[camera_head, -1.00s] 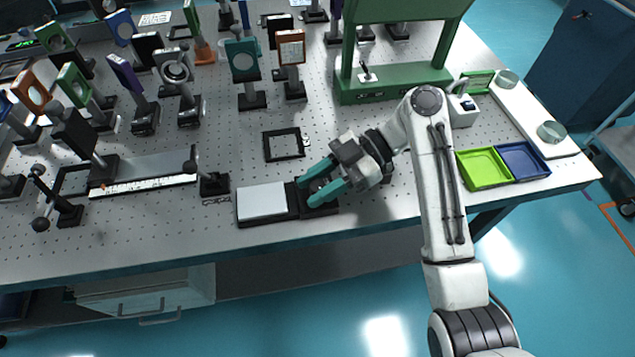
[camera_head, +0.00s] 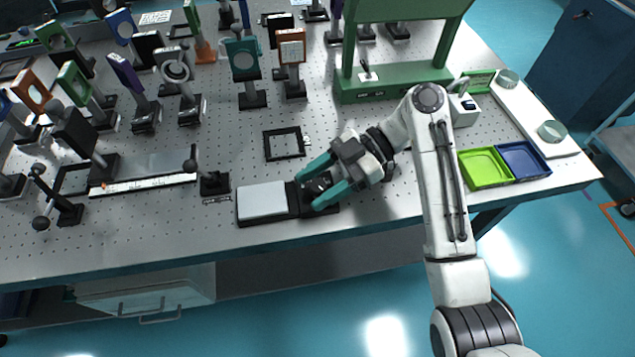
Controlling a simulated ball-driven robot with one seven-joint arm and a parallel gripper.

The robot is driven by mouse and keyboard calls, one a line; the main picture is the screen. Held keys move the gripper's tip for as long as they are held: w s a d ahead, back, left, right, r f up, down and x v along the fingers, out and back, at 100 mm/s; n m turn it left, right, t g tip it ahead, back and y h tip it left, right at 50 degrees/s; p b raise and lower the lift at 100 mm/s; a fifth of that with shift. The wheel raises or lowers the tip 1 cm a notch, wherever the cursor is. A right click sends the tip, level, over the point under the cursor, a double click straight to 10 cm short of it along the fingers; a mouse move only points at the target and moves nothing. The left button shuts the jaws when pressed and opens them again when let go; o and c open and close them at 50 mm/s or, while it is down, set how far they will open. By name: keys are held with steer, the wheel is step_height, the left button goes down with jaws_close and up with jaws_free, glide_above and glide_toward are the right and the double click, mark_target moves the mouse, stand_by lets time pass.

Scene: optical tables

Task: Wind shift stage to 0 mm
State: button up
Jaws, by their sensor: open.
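My gripper (camera_head: 318,184) has two teal fingers spread open at the right end of a low black unit (camera_head: 284,215) with a pale flat plate (camera_head: 262,199) near the front edge of the table. A dark part (camera_head: 316,185) of this unit lies between the fingers; I cannot tell whether they touch it. Left of it is a long silver stage (camera_head: 145,167) with a white scale strip (camera_head: 150,183) along its front and a small orange mark (camera_head: 104,188) near the strip's left end. The scale figures are too small to read. No label tells which one is the shift stage.
A black square frame (camera_head: 284,144) lies behind my gripper. A green stand (camera_head: 395,85) is behind, with lime (camera_head: 483,166) and blue (camera_head: 522,160) trays right of my arm. Mounted optics crowd the left.

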steer(key=v, duration=1)
steer(key=shift+d+b, duration=0.2)
steer(key=shift+b, duration=0.15)
steer(key=shift+w, duration=0.1)
